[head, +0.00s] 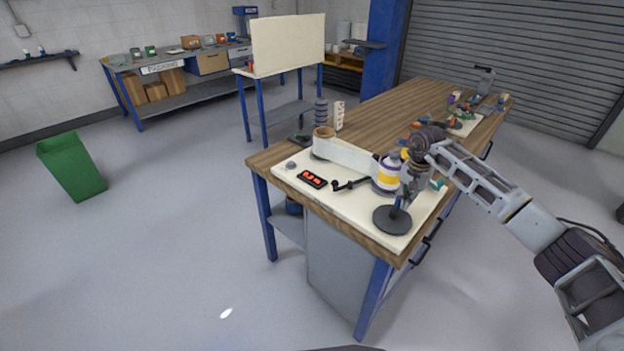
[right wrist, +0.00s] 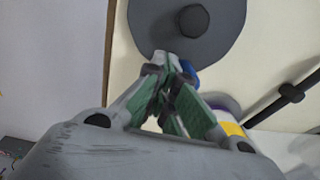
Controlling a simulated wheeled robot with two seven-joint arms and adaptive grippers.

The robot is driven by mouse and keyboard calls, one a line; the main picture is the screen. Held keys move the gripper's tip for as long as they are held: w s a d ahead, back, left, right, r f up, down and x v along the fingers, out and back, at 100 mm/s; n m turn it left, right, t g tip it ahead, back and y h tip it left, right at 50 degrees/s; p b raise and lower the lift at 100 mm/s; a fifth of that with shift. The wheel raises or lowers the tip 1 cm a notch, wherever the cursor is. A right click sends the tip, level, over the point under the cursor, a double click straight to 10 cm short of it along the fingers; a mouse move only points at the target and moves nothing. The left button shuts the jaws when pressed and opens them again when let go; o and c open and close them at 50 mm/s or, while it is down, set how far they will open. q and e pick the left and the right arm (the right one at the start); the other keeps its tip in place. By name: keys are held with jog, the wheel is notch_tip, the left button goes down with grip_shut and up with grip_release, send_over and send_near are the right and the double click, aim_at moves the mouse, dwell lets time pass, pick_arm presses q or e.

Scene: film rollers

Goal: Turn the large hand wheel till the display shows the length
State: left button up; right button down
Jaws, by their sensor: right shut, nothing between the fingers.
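A dark grey round disc (head: 392,221), which looks like the large hand wheel, is at the near corner of a cream board on the bench. It shows at the top of the right wrist view (right wrist: 150,28), with a round hub. My right gripper (head: 397,203) is shut and empty; its green-padded fingers (right wrist: 168,60) meet at the disc's near edge. I cannot tell whether they touch it. A small blue part (right wrist: 190,73) sits beside the fingertips, partly hidden. The black display (head: 312,180) has red digits, too small to read surely. My left gripper is not in view.
A yellow-and-white roller (head: 386,174) stands close behind my gripper. A black crank (head: 350,185) lies between it and the display. A pale film strip (head: 345,155) runs to a brown roll (head: 323,134). Other items crowd the bench's far end.

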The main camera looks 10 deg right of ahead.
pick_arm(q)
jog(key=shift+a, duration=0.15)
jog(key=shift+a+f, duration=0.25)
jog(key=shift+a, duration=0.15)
pick_arm(e)
jog(key=shift+w+a+f, duration=0.1)
jog(key=shift+w+a, duration=0.5)
jog(key=shift+w, duration=0.1)
jog(key=shift+w+a+b, duration=0.45)
jog(key=shift+w+a, duration=0.25)
jog(key=shift+a, duration=0.35)
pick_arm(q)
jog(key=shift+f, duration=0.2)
